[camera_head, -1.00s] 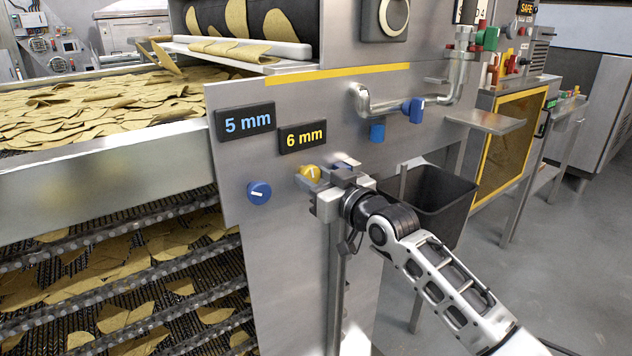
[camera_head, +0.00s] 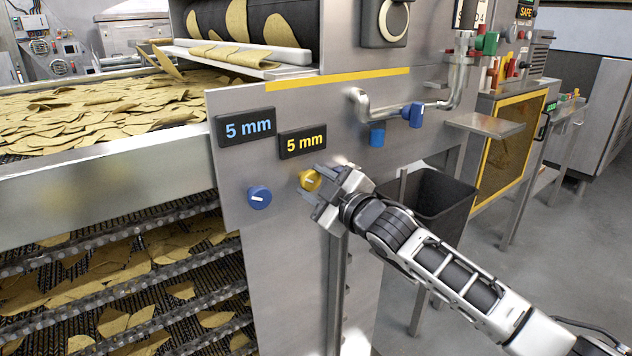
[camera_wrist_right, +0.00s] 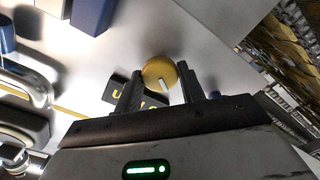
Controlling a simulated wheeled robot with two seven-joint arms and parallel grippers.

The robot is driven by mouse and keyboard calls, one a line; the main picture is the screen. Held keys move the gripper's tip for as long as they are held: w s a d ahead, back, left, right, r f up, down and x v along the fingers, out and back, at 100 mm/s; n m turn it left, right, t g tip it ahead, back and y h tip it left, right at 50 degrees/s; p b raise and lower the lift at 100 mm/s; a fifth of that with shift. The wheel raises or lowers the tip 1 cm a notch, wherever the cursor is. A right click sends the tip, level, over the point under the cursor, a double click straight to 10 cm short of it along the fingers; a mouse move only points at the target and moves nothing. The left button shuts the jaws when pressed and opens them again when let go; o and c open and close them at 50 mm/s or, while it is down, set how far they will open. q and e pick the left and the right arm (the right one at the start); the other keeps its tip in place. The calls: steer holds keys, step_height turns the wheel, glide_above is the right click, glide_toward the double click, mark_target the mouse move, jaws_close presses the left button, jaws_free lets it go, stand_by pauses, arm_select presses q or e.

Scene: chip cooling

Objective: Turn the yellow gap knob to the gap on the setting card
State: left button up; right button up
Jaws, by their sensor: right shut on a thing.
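The yellow gap knob (camera_head: 310,180) sits on the steel panel, below a black display (camera_head: 302,141) that reads 5 mm in yellow. My right gripper (camera_head: 318,187) is shut on the knob, coming from the right and rolled at a tilt. A blue knob (camera_head: 259,197) is to the left, below a display (camera_head: 245,126) that reads 5 mm in blue. I cannot make out a setting card for certain. My left gripper is not in view.
A blue-handled pipe valve (camera_head: 414,114) and a small steel shelf (camera_head: 485,123) are at the upper right. A black bin (camera_head: 440,195) stands behind my right arm. A conveyor of chips (camera_head: 95,108) runs at the left, above several racks.

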steer(key=shift+n, duration=0.4)
steer(key=shift+f, duration=0.1)
steer(key=o, duration=1)
steer(key=b+v, duration=0.1)
steer(key=v, duration=1.5)
steer(key=shift+b, duration=0.4)
